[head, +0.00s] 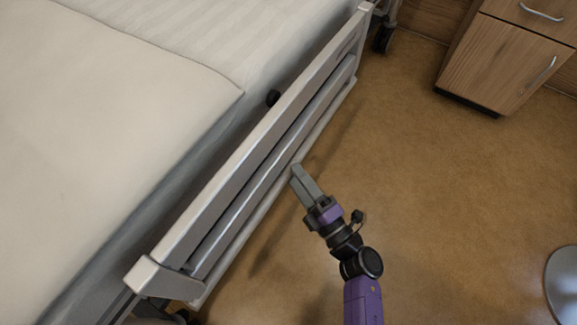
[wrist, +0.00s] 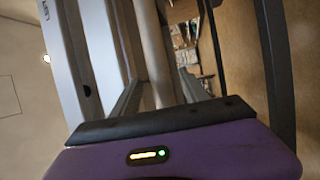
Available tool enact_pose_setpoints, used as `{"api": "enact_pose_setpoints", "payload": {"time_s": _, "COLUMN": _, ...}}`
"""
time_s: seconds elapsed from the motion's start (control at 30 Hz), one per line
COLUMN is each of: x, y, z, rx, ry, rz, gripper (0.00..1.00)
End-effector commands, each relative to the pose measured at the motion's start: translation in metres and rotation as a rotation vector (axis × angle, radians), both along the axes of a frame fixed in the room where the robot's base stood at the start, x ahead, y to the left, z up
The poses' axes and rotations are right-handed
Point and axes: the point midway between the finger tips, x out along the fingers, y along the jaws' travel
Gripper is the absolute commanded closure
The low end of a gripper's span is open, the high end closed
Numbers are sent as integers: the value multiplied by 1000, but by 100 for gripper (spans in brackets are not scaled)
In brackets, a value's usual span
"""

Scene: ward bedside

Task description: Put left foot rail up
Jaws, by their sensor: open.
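The bed rail (head: 250,150) runs along the bed's side, with a pale top board, a grey middle board and a thin lower bar. Its top edge is roughly level with the mattress (head: 110,130). My gripper (head: 298,172) is open at the rail's outer side, its fingertips close to the lower bar, near mid-length. I cannot tell whether they touch it. In the wrist view, the rail's pale board (wrist: 75,60) and a round bar (wrist: 153,50) run up the picture ahead of my purple gripper body. Nothing is clearly held.
A black knob (head: 273,97) shows between mattress and rail. A wooden bedside cabinet (head: 500,65) stands at the upper right, with a castor (head: 384,38) by the bed's far end. A round grey base (head: 565,285) is at the right edge. The brown floor between is clear.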

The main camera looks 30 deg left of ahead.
Motion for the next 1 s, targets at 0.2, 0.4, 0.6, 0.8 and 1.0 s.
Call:
{"api": "enact_pose_setpoints", "payload": {"time_s": 0.2, "x": 12, "y": 27, "z": 4, "rx": 2, "ry": -1, "rz": 1, "gripper": 48}}
{"api": "enact_pose_setpoints", "payload": {"time_s": 0.4, "x": 16, "y": 36, "z": 7, "rx": 1, "ry": 2, "rz": 0, "gripper": 48}}
{"api": "enact_pose_setpoints", "payload": {"time_s": 0.6, "x": 17, "y": 36, "z": 7, "rx": 1, "ry": 2, "rz": -1, "gripper": 48}}
{"api": "enact_pose_setpoints", "payload": {"time_s": 0.8, "x": 16, "y": 36, "z": 7, "rx": 1, "ry": 2, "rz": -2, "gripper": 81}}
{"api": "enact_pose_setpoints", "payload": {"time_s": 1.0, "x": 17, "y": 35, "z": 7, "rx": 1, "ry": 2, "rz": -2, "gripper": 100}}
